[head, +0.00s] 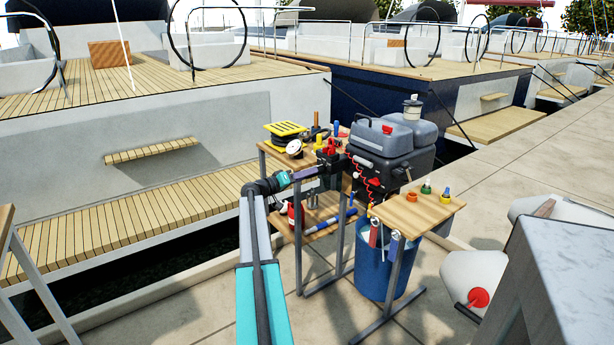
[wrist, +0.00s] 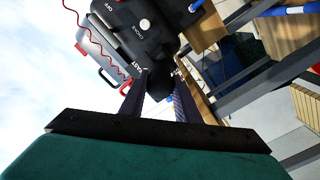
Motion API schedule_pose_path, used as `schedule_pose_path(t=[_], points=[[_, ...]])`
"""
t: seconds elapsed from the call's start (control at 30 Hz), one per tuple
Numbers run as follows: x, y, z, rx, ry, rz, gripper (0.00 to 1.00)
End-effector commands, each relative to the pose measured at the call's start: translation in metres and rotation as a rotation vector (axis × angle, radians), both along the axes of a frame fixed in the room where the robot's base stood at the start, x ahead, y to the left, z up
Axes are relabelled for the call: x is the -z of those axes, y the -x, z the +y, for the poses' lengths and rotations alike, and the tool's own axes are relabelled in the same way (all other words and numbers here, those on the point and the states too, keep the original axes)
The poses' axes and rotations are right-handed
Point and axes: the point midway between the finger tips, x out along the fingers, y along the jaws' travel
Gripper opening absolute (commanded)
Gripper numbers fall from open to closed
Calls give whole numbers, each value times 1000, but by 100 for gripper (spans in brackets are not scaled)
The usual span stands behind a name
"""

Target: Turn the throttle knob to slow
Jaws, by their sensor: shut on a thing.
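The black motor unit (head: 402,170) stands behind the workbench in the head view, with a dark control panel on its near side. In the wrist view the panel (wrist: 150,28) carries the words OFF, CHOKE and FAST and a pale round button. The throttle knob (wrist: 154,84) is a dark knob beside the word FAST, between the fingers of my gripper (wrist: 157,95). My gripper (head: 340,163) reaches the unit's left side in the head view and is shut on the knob. The fingers partly cover the knob, and its pointer and any SLOW mark cannot be made out.
A red coiled cord (wrist: 85,30) runs beside the panel. A grey tank (head: 372,140) sits on the unit. A wooden shelf (head: 450,205) with small coloured bottles and a blue bucket (head: 372,275) stand to the front right.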

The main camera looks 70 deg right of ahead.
Motion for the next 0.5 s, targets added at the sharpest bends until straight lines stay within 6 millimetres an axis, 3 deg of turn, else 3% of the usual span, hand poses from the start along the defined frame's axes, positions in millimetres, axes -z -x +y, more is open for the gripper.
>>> schedule_pose_path(t=[0.5], points=[[1,-1,0,-1,-173,266,7]])
